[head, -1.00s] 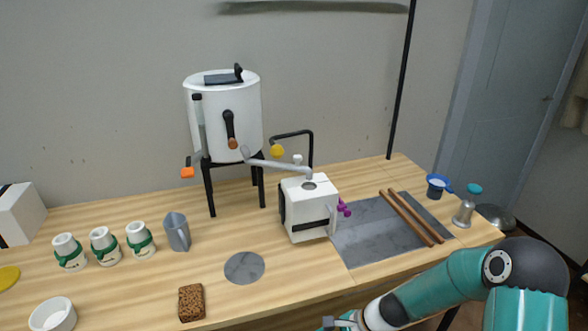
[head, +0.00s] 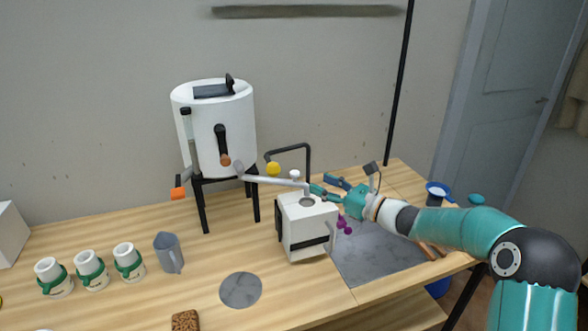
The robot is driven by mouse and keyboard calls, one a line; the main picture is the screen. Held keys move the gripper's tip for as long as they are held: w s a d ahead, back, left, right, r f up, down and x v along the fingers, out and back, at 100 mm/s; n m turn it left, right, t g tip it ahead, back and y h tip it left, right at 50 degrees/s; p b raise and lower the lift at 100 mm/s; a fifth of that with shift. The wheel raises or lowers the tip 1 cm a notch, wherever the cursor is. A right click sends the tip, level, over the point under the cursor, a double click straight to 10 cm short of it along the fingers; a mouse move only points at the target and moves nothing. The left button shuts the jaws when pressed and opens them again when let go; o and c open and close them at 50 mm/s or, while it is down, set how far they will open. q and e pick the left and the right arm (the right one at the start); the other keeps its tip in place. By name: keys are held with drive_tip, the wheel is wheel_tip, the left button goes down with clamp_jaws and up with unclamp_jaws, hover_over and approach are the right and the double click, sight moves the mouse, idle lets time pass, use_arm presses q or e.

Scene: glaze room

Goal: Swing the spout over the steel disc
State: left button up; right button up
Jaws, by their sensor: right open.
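The spout (head: 272,181) is a grey pipe that runs from the white tank (head: 214,130) to the right. Its end, with a white knob (head: 295,174), is above the opening of the white box (head: 308,224). The steel disc (head: 241,290) lies flat on the table, left of and in front of the box, with nothing above it. My right gripper (head: 326,187) is open, its teal fingers pointing left just right of the spout's end. I cannot tell whether a finger touches it. My left gripper is not in view.
Several white cups with green bands (head: 91,270) and a grey jug (head: 169,252) stand at the left. A brown sponge (head: 186,321) is at the front. A grey slab (head: 372,256) lies under my right arm.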

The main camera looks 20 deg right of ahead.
sight(298, 174)
drive_tip(key=p+x, duration=0.2)
drive_tip(key=x, duration=0.7)
drive_tip(key=shift+w+a+p, duration=0.25)
drive_tip(key=shift+w+p, duration=0.1)
drive_tip(key=shift+p, duration=0.05)
clamp_jaws()
